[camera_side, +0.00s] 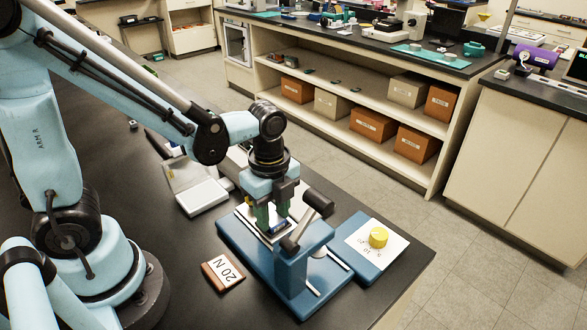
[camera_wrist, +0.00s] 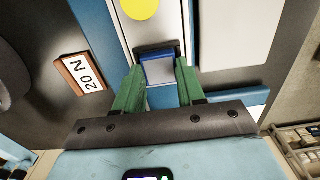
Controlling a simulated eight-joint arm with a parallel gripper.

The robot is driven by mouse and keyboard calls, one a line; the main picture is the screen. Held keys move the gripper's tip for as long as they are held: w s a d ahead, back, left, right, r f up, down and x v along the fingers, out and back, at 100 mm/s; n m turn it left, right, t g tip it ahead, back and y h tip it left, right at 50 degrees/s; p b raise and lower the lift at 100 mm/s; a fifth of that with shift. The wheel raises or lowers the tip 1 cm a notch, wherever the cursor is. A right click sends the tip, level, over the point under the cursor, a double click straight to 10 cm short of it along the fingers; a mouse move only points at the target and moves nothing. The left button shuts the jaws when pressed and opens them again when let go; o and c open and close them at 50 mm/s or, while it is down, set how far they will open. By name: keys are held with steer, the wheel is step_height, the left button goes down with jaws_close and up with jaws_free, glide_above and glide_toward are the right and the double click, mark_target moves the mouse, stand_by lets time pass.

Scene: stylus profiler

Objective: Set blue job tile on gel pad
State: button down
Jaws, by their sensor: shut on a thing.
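My gripper (camera_side: 270,220) points down over the blue instrument, its green fingers close to the bed. In the wrist view my gripper (camera_wrist: 158,72) is shut on the blue job tile (camera_wrist: 160,69), which has a pale face and a blue rim. The tile (camera_side: 279,228) shows only in part in the side view, low between the fingers. I cannot tell whether it touches what is below. A dark patch (camera_wrist: 156,47) shows just beyond the tile's far edge, over a pale strip. I cannot tell for sure which surface is the gel pad.
The blue instrument (camera_side: 246,254) has an upright with a black lever (camera_side: 307,220) close to my gripper's right. A wood-edged "20 N" block (camera_side: 223,271) lies at front left. A white tray (camera_side: 202,197) sits behind left.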

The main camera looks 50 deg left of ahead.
mark_target(273, 219)
steer(key=shift+r, duration=3)
steer(key=shift+r, duration=0.25)
step_height(273, 219, up, 5)
steer(key=s+a+n, duration=0.3)
steer(key=a, duration=0.7)
steer(key=s+a+n, duration=0.3)
steer(key=a, duration=0.6)
steer(key=shift+f, duration=3.4)
steer(key=shift+f, duration=0.15)
